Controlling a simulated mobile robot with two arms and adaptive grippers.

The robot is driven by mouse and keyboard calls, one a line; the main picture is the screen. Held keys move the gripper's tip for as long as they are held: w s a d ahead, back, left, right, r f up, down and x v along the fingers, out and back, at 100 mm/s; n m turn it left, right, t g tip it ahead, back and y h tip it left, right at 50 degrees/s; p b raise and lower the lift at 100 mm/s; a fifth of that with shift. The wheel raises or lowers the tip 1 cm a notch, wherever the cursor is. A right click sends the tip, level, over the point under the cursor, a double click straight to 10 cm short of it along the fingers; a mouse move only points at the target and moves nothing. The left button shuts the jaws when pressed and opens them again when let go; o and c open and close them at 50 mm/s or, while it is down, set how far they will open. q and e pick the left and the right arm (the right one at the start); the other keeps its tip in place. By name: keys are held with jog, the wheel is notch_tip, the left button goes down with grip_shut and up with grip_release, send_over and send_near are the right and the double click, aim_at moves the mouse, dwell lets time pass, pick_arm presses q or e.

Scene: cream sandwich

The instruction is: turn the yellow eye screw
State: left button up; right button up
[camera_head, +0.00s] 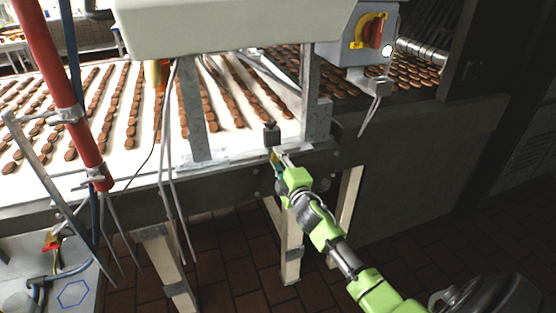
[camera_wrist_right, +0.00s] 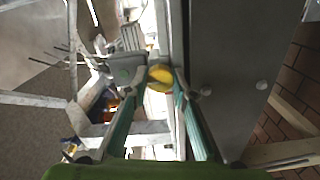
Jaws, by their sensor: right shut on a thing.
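The yellow eye screw (camera_wrist_right: 160,77) sits between the fingertips of my right gripper in the right wrist view. My right gripper (camera_wrist_right: 158,88) is shut on it, with one green-and-grey finger on each side. In the head view my right gripper (camera_head: 279,158) is at the front edge of the conveyor, just below a small dark block (camera_head: 271,133). The eye screw is mostly hidden there, with only a small yellow spot showing at the fingertips. My left gripper is not in view.
The conveyor belt (camera_head: 120,128) carries rows of brown biscuits. Metal uprights (camera_head: 311,95) and a white housing (camera_head: 230,25) stand above the grip. A grey switch box (camera_head: 352,45) with a red knob is at upper right. A red pole (camera_head: 62,85) and cables hang at left.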

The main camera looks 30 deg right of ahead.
dwell(0.3)
jog(key=o, duration=1.1)
jog(key=v, duration=1.2)
